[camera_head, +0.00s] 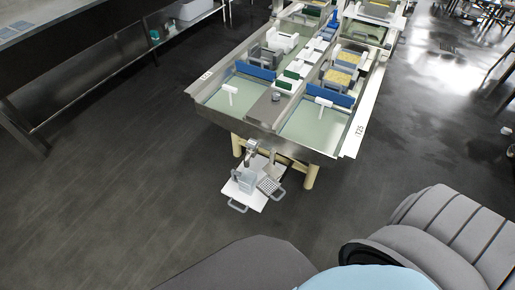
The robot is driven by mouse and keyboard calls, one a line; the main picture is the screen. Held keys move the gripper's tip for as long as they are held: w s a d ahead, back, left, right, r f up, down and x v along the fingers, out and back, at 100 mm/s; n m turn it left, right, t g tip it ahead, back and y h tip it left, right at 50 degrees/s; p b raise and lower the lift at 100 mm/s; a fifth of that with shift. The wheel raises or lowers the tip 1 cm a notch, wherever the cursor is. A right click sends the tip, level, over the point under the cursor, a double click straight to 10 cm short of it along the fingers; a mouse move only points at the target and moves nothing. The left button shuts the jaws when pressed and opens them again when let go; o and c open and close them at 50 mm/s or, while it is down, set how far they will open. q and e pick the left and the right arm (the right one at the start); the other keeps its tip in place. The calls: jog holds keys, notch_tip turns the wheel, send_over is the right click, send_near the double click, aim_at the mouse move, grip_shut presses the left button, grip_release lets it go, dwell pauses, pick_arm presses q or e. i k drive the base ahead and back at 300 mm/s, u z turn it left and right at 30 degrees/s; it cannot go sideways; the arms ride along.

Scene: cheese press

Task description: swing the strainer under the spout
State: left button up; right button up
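A metal spout (251,147) sticks out low at the front end of the long cheese vat (262,122). Below it is a small white shelf (252,203) with a looped handle at its front. A light grey box-shaped container (244,178) stands on the shelf, below the spout. A grey perforated piece, seemingly the strainer (268,185), is to the right of the container, with a looped handle at its lower right. It appears beside the spout rather than beneath it; its exact height is unclear. Neither of my grippers is in view.
The vat stands on cream legs (311,178) close to the shelf. White paddles (230,90), blue dividers and a small cup (276,96) are on the vat. A metal counter (95,68) runs along the left. Dark floor (130,190) around the shelf is clear.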

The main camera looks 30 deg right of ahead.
aim_at(268, 185)
jog(key=z, duration=0.3)
jog(key=i, duration=0.75)
jog(key=z, duration=0.9)
jog(key=i, duration=0.3)
jog(key=z, duration=0.35)
